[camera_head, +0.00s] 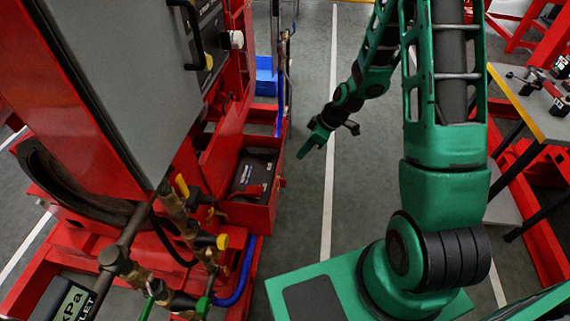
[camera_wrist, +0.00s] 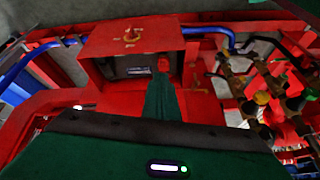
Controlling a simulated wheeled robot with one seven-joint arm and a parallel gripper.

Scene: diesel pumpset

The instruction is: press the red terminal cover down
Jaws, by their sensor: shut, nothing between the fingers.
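My gripper (camera_head: 306,148) is shut and empty, out to the right of the red battery box in the head view, over the grey floor. In the wrist view its green fingers (camera_wrist: 163,90) point toward the box opening. A small red piece (camera_wrist: 163,64) shows just beyond the fingertips there. It looks like the red terminal cover, but I cannot tell its tilt or whether the fingers touch it. A dark battery (camera_head: 254,174) sits in the open red box (camera_head: 248,214) in the head view.
A grey cabinet (camera_head: 128,75) on a red frame stands at the left. Brass valves and pipes (camera_head: 172,215) and a blue hose (camera_head: 240,275) lie near the box. A workbench (camera_head: 538,105) stands at the right. The floor between is clear.

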